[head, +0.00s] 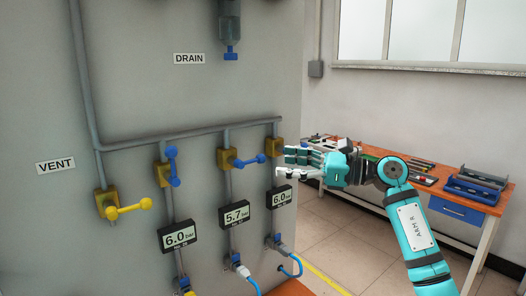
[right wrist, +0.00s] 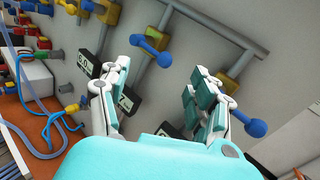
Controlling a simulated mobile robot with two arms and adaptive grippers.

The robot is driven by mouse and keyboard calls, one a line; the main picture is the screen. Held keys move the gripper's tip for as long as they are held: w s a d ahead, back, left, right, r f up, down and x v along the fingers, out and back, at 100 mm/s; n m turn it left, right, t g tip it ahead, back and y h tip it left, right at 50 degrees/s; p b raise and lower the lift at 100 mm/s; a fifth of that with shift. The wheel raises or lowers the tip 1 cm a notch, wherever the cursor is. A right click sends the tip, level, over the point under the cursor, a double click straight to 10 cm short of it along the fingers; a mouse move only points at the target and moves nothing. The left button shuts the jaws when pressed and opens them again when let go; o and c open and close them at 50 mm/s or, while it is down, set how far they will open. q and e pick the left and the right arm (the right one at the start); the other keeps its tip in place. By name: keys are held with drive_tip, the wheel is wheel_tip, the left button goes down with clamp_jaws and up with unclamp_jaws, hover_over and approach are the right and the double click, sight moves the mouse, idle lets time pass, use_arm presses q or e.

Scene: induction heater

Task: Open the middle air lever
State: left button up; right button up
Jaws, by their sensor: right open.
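The middle air lever (head: 247,161) is blue and points sideways, across its pipe, from a yellow valve block (head: 226,160). It also shows in the right wrist view (right wrist: 151,49), beyond the fingertips. The left air lever (head: 173,166) is blue and stands nearly upright, along its pipe. The right valve block (head: 278,148) is beside my fingers, and its lever is mostly hidden in the head view; the wrist view shows a blue lever (right wrist: 249,123) beside the right-hand finger. My right gripper (head: 286,160) is open and empty, right of the middle lever and apart from it. My left gripper is not in view.
A yellow vent lever (head: 129,208) points right at the panel's left. Pressure displays (head: 236,214) hang below the valves, with blue hoses (head: 247,279) under them. A grey pipe (head: 190,136) runs above. An orange workbench (head: 430,176) stands behind my right arm.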

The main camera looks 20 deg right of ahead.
sight(264, 160)
drive_tip(key=p+x, duration=0.2)
drive_tip(key=x, duration=0.4)
drive_tip(key=shift+r, duration=0.15)
drive_tip(key=shift+w+a, duration=0.2)
drive_tip(key=shift+a, duration=0.05)
drive_tip(key=shift+d, duration=0.15)
clamp_jaws()
